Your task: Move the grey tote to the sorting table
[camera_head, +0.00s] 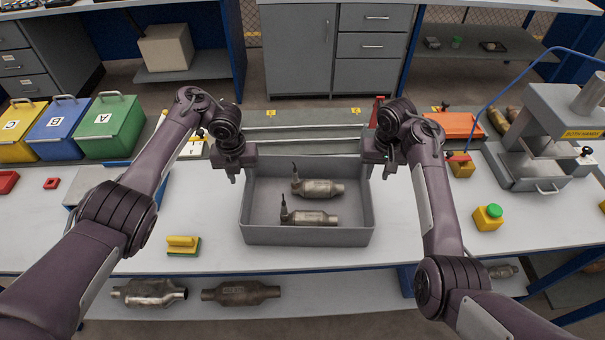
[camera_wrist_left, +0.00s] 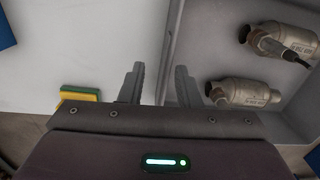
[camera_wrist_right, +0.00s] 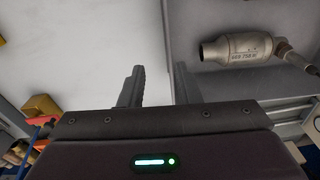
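The grey tote (camera_head: 308,237) sits on the white table between my two grippers. Two metal catalytic converters, one farther back (camera_head: 318,188) and one nearer the front (camera_head: 310,218), lie inside it, each with a dark sensor lead. My left gripper (camera_head: 234,176) is at the tote's left wall, fingers apart; in the left wrist view the wall (camera_wrist_left: 168,45) runs between the fingers. My right gripper (camera_head: 376,170) is at the right wall, fingers apart; in the right wrist view that wall (camera_wrist_right: 168,40) also runs between them. Contact with the walls cannot be told.
Yellow, blue and green bins (camera_head: 110,125) stand at the left. A yellow-green brush (camera_head: 183,245) lies left of the tote. A yellow box with a green button (camera_head: 488,217) and a grey press (camera_head: 550,135) stand right.

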